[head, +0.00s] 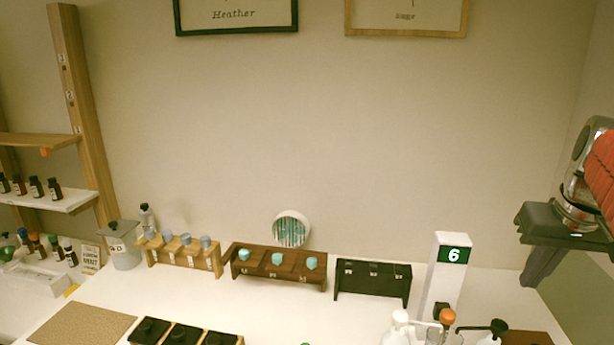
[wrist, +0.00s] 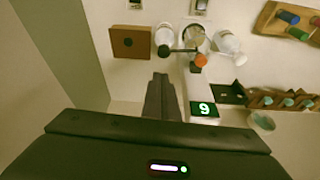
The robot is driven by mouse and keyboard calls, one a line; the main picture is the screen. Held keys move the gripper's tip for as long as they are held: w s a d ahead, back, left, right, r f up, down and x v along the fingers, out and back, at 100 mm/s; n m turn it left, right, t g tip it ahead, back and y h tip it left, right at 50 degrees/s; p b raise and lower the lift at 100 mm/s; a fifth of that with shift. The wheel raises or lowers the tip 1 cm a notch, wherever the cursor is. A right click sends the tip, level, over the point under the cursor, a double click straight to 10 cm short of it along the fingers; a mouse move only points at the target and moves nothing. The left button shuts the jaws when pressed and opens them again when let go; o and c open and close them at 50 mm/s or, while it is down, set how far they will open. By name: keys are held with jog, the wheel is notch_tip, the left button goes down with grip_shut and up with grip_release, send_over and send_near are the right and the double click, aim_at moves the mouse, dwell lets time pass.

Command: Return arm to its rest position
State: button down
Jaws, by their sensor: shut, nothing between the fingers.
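My gripper (head: 532,278) hangs at the right side of the head view, fingers pointing down, in the air near the right wall. In the wrist view its dark fingers (wrist: 162,78) are together with nothing between them. It is apart from the bottles and racks. A light wooden rack (head: 186,256) holds several bottles with grey-blue caps. A dark brown rack (head: 276,271) holds three teal-capped bottles. A black rack (head: 373,282) to its right shows no caps.
A white post marked 6 (head: 445,272) stands right of the black rack; it shows upside down in the wrist view (wrist: 206,108). White pump bottles (wrist: 229,44) stand near it. Wooden shelves (head: 50,199) with small bottles are at left. Open air surrounds my gripper.

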jog(key=s+a+f+n, duration=0.1)
jog(key=a+f, duration=0.3)
jog(key=a, duration=0.5)
jog(key=s+a+f+n+t, duration=0.1)
jog(key=s+a+f, duration=0.3)
jog(key=a, duration=0.5)
jog(key=s+a+f+n+t+y, duration=0.1)
jog(key=s+a+f+n, duration=0.1)
jog(key=a+f, duration=0.3)
jog(key=a, duration=0.4)
jog(key=shift+s, duration=0.3)
dwell(0.3)
dwell(2.8)
